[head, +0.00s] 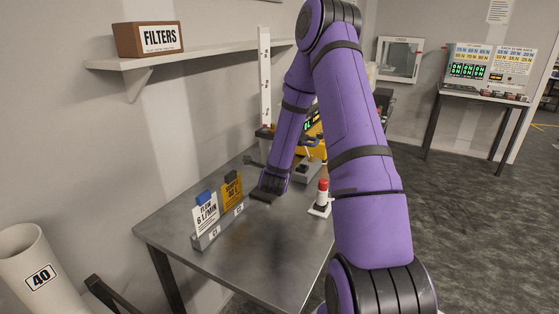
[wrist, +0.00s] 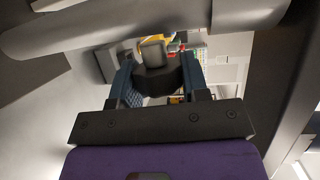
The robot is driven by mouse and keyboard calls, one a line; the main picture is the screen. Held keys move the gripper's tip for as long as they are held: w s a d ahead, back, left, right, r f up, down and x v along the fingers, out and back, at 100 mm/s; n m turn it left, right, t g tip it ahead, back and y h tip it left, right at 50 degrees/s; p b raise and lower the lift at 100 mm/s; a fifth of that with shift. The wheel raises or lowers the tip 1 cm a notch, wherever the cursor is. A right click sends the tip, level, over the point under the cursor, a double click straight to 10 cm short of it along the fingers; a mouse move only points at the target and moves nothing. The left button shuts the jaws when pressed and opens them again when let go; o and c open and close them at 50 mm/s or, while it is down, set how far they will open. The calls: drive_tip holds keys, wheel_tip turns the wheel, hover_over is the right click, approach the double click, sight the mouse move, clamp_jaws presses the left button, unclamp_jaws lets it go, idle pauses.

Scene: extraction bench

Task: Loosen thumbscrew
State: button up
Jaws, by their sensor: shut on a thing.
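In the wrist view, my gripper (wrist: 158,72) has its two blue ridged fingers on either side of a dark rounded knob, which I take to be the thumbscrew (wrist: 156,84). The fingers are closed on it. A grey block-like part shows just above the knob. A thick grey bar crosses the top of the wrist view close by. In the head view, my purple arm reaches down over the metal bench (head: 262,255), and the fingers and thumbscrew cannot be made out there.
A holder with a white card (head: 205,217) and a yellow card (head: 232,190) stands on the bench. A red-topped post (head: 322,194) stands near its right edge. A tall white column (head: 265,80) rises behind. A shelf with a FILTERS box (head: 148,39) is above left. The bench front is clear.

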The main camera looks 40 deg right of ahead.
drive_tip(key=n+t+h, duration=0.2)
drive_tip(key=t+h, duration=0.1)
drive_tip(key=t, duration=0.1)
drive_tip(key=shift+a+n+h, duration=0.1)
drive_tip(key=shift+n+h, duration=0.2)
drive_tip(key=shift+n, duration=0.1)
drive_tip(key=shift+t, duration=0.3)
drive_tip(key=shift+n+t+h, duration=0.5)
drive_tip(key=shift+n+t, duration=0.3)
drive_tip(key=shift+t, duration=0.1)
drive_tip(key=o, duration=0.9)
drive_tip(key=shift+s+a+f, duration=0.25)
drive_tip(key=s+a, duration=0.3)
drive_tip(key=s+a+f, duration=0.1)
drive_tip(key=s+a, duration=0.3)
drive_tip(key=s+a+f, duration=0.1)
drive_tip(key=s+a, duration=0.2)
drive_tip(key=s, duration=0.1)
drive_tip(key=shift+s+a, duration=0.1)
drive_tip(key=shift+a, duration=0.25)
